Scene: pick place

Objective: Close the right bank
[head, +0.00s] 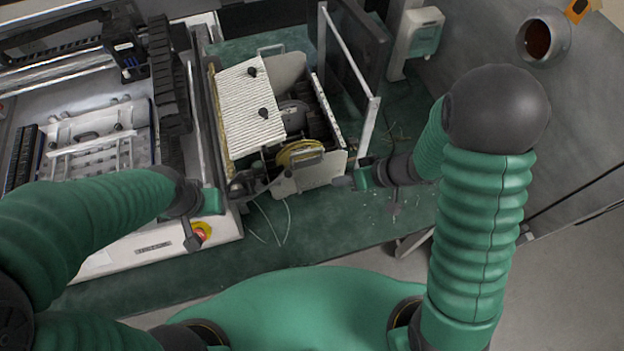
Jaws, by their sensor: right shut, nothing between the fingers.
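An open box-like unit (330,172) stands on the green bench at the centre, with a white ribbed panel (250,108) carrying two black knobs on its left. A yellow coil and a dark round part show inside it. I cannot tell which part is the right bank. My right gripper (345,182) is shut and empty, low at the unit's front right corner; I cannot tell if it touches. My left gripper (192,240) hangs at the left machine's front, near a red and yellow button (202,231); its fingers are too unclear to read.
A large machine (140,250) with rails fills the left. A dark panel with a white frame (349,52) stands upright behind the unit. A white dispenser (418,40) is at the back. The green bench (345,226) is mostly clear in front, with thin loose wires.

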